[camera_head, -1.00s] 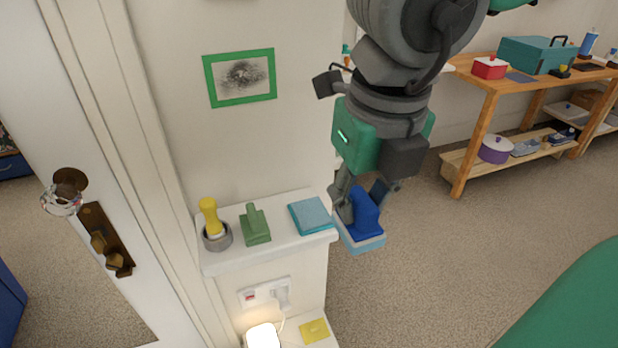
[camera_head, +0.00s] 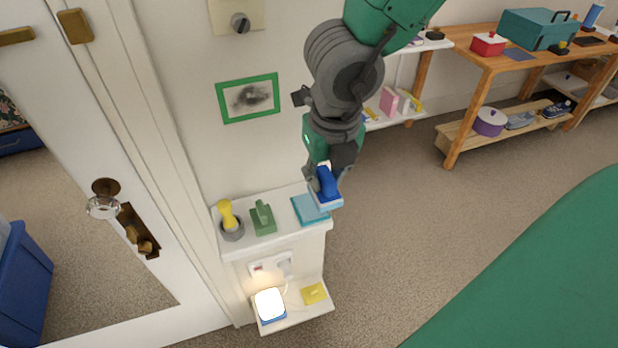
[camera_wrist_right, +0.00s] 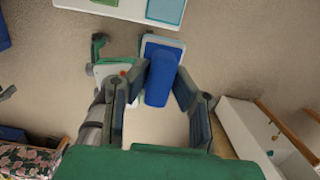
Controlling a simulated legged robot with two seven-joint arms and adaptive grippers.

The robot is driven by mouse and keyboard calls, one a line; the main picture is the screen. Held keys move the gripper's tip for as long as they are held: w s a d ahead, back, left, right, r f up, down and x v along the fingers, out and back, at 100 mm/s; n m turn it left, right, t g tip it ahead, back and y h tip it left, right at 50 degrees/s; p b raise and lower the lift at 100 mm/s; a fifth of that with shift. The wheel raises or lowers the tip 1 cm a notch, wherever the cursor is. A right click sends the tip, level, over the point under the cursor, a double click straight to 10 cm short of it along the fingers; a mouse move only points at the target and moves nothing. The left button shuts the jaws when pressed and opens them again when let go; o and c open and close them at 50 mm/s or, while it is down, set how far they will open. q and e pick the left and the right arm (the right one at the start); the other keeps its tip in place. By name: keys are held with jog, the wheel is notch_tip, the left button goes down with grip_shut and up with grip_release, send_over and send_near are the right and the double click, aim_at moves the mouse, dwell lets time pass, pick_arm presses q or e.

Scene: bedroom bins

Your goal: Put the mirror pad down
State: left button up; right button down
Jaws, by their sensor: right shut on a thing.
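The mirror pad has a blue handle (camera_head: 327,181) on a pale blue and white base. My right gripper (camera_head: 323,178) is shut on its handle and holds it at the right end of a white wall shelf (camera_head: 275,240). In the right wrist view the pad (camera_wrist_right: 161,80) sits between the fingers of the gripper (camera_wrist_right: 160,92). In the head view the pad overlaps a flat light blue square (camera_head: 309,209) on the shelf; whether they touch I cannot tell. My left gripper is not in view.
On the shelf stand a yellow-handled brush in a grey cup (camera_head: 231,229) and a green-handled block (camera_head: 263,218). A lit lamp (camera_head: 270,305) and a yellow pad (camera_head: 315,293) are on a lower ledge. A door (camera_head: 60,130) is at left.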

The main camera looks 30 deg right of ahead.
jog(key=w+d+p, duration=0.1)
jog(key=w+d, duration=0.1)
jog(key=w, duration=0.6)
jog(key=f+b, duration=0.1)
jog(key=f, duration=0.2)
jog(key=f+b, duration=0.1)
jog(key=f, duration=0.2)
jog(key=s+f, duration=0.1)
jog(key=f, duration=0.3)
jog(key=shift+f+b, duration=0.1)
jog(key=shift+b, duration=0.3)
jog(key=shift+w+f, duration=0.3)
jog(key=shift+f, duration=0.2)
jog(key=shift+s, duration=0.1)
jog(key=shift+f, duration=0.15)
jog(key=c, duration=1.4)
grip_release()
